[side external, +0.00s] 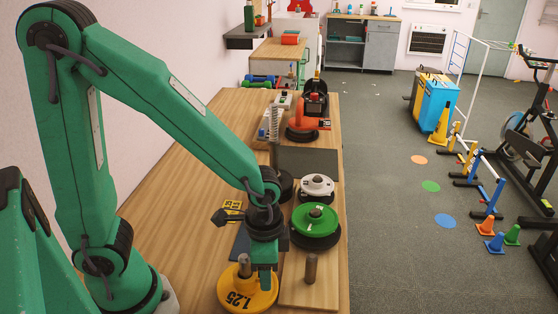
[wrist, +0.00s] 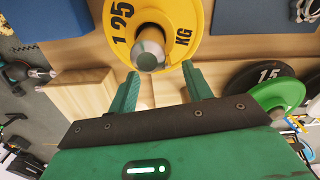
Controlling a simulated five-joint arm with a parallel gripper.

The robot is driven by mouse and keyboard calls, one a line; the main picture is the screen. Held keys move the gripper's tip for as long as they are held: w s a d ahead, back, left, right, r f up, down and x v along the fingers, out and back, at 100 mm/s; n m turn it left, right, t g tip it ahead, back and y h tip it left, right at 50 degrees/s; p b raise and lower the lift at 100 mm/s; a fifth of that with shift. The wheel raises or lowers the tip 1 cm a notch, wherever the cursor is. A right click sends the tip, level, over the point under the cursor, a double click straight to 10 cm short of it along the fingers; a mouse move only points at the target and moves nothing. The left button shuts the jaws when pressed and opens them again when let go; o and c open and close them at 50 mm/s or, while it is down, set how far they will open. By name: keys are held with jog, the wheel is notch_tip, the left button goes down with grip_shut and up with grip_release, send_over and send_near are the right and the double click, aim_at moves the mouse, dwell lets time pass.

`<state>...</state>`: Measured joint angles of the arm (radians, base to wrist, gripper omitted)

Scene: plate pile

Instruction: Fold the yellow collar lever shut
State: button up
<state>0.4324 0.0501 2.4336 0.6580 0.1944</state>
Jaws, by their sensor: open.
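I cannot make out a yellow collar lever in either view. A yellow weight plate (side external: 232,293) marked 1.25 lies on the wooden bench, with a metal post (side external: 244,265) standing through its middle. In the wrist view the yellow plate (wrist: 188,22) shows "1.25 KG", and the post's rounded grey end (wrist: 148,56) points toward the camera. My gripper (side external: 264,282) is low over the plate's right side. In the wrist view my gripper (wrist: 160,88) has its two green fingers apart, with nothing seen held between them.
A green plate (side external: 314,219) over a black one and a white plate (side external: 315,187) stand farther back. Clear bench lies left.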

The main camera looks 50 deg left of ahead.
jog(key=shift+f, duration=0.85)
jog(key=c, duration=1)
